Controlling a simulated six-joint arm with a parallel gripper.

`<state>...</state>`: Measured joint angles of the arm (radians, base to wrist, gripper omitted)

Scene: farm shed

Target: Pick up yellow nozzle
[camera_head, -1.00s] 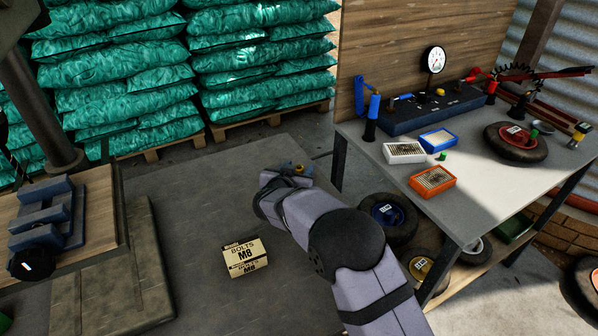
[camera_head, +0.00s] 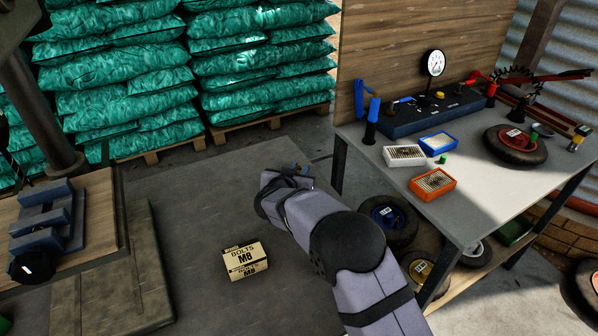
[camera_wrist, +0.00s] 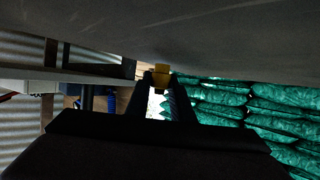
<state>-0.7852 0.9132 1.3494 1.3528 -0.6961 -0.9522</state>
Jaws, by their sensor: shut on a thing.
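My gripper (camera_wrist: 160,80) is shut on the yellow nozzle (camera_wrist: 161,71), which shows as a small yellow piece between the fingertips in the wrist view. A darker part shows just below the yellow, too small to make out. In the head view my gripper (camera_head: 300,169) is at the far end of my arm, over the dark grey surface and left of the workbench. There its fingers are mostly hidden by the wrist, and the nozzle cannot be made out.
A box of M8 bolts (camera_head: 245,261) lies on the grey surface (camera_head: 200,220). The workbench (camera_head: 490,190) at right holds small boxes, a wheel (camera_head: 515,146) and a blue gauge unit (camera_head: 425,112). A blue vise (camera_head: 45,220) is at left. Green sacks (camera_head: 120,75) stand behind.

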